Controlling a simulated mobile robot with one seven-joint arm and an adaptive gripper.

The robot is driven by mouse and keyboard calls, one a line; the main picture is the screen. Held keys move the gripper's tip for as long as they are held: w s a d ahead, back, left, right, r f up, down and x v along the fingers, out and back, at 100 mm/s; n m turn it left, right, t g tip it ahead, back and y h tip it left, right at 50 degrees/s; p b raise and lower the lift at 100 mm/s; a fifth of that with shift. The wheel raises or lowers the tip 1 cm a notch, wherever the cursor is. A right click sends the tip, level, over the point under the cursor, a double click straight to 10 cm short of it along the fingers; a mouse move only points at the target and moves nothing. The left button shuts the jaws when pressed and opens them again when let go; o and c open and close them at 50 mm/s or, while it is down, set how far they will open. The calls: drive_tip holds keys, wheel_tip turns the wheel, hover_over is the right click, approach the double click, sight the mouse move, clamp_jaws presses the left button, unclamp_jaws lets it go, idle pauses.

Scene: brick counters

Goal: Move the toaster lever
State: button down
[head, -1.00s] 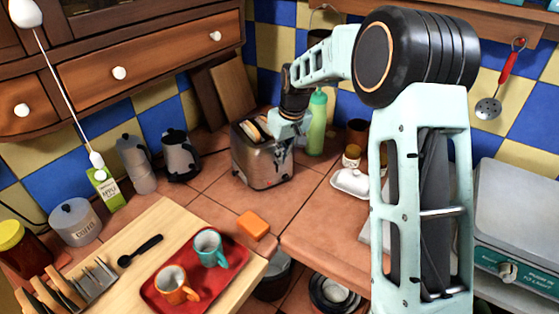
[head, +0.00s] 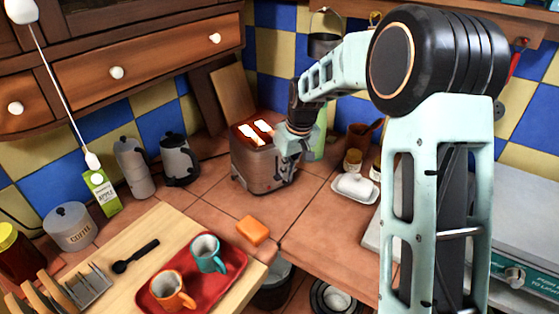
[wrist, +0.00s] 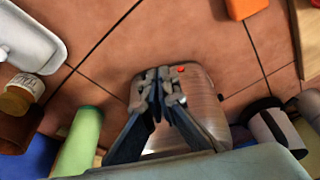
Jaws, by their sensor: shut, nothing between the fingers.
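The metal toaster (head: 258,171) stands on the tiled counter, its top slots glowing red around two pale bread slices (head: 250,135). My gripper (head: 287,172) is at the toaster's right end, pointing down. In the wrist view my gripper's fingers (wrist: 158,98) are shut and empty, close over the end of the toaster (wrist: 205,103). I cannot tell whether they touch it. A small red-orange spot (wrist: 180,69) shows on the toaster beside the fingertips. The lever itself is not clearly visible; my gripper covers that end.
A green bottle (wrist: 82,140) stands close beside my gripper. A white butter dish (head: 355,187) sits to the right and a kettle (head: 180,160) to the left. An orange block (head: 253,230) lies in front.

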drive_tip(key=v, duration=1.2)
